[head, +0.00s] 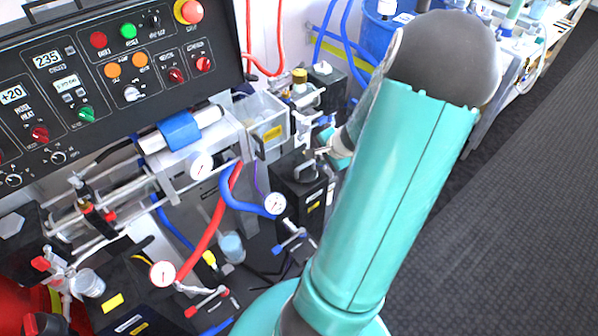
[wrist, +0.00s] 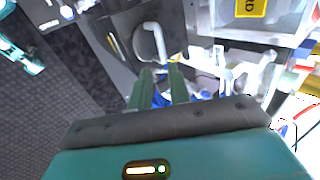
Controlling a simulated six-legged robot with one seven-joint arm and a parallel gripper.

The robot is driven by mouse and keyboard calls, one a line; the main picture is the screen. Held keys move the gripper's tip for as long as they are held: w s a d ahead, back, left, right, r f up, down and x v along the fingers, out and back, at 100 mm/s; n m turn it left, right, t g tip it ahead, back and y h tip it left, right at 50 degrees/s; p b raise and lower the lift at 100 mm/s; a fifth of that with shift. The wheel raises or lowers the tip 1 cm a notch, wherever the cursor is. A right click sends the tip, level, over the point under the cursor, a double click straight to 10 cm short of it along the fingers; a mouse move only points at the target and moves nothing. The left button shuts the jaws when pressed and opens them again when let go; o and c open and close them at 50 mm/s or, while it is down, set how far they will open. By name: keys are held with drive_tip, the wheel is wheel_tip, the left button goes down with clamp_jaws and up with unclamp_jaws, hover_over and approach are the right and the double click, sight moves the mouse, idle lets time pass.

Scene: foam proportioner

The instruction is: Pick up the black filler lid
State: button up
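In the wrist view, a dark round lid (wrist: 146,45) with a pale curved handle (wrist: 158,38) sits on top of a dark box (wrist: 122,24); it looks like the black filler lid. My gripper (wrist: 160,72) has its two green fingers apart, with a gap between them and nothing held. The fingertips are just below the lid and the lower end of its handle in the picture; I cannot tell whether they touch. In the head view, the black box (head: 303,192) stands left of my arm, and my gripper is mostly hidden behind the arm.
A clear bin with a yellow label (head: 268,125) stands beside the box. Gauges, red and blue hoses (head: 212,222) and valves crowd the left. A control panel (head: 110,70) is at upper left, a blue bucket (head: 384,30) behind. Dark floor (head: 500,220) is clear at right.

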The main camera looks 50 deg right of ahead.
sight(306, 165)
drive_tip(key=x, duration=0.6)
drive_tip(key=shift+w+f, duration=0.15)
drive_tip(key=shift+f, duration=0.2)
drive_tip(key=shift+x, duration=3)
drive_tip(key=shift+w+r, duration=0.1)
clamp_jaws()
